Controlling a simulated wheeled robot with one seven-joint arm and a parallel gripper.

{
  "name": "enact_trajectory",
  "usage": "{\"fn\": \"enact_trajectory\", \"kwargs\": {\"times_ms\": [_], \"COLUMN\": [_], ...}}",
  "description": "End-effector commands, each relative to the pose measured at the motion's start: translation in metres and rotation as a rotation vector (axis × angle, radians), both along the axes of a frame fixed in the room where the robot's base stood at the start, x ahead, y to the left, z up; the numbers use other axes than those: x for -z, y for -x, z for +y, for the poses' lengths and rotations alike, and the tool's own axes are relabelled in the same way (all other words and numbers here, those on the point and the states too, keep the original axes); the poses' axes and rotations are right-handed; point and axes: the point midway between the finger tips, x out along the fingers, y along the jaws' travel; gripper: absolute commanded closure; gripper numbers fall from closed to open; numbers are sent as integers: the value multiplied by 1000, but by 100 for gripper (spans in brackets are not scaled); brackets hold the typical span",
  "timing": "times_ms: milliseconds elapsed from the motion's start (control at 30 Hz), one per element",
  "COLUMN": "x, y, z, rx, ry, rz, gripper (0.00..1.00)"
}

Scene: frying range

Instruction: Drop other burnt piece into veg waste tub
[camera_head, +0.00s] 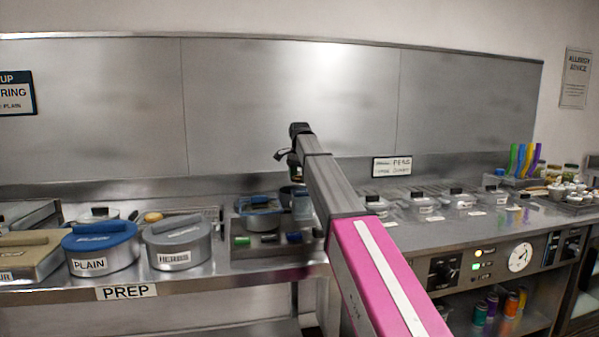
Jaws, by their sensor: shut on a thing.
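My gripper (292,161) is at the far end of my pink and grey arm, over the back of the counter. It hangs beside a dark pan and a clear container, partly hidden by my arm. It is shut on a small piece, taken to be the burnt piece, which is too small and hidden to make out. I cannot pick out a tub marked for veg waste; no readable label says so.
A blue-lidded PLAIN pot (100,250) and a grey HERBS pot (178,243) stand left on the PREP counter. A blue-rimmed basket (260,212) sits left of my arm. Several clear lidded tubs (420,206) line the right counter, above a control panel (490,262).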

Motion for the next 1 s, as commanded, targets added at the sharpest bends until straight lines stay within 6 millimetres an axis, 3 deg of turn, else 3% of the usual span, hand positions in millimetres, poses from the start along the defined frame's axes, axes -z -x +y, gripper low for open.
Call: {"fn": "enact_trajectory", "kwargs": {"times_ms": [300,600,633,700,1000], "x": [30,32,32,32,31], "y": [1,0,0,0,0], "z": [0,0,0,0,0], "rx": [0,0,0,0,0], "ry": [0,-1,-1,-1,-1], "rz": [0,-1,-1,-1,-1], "gripper": [50,50,27,7,7]}}
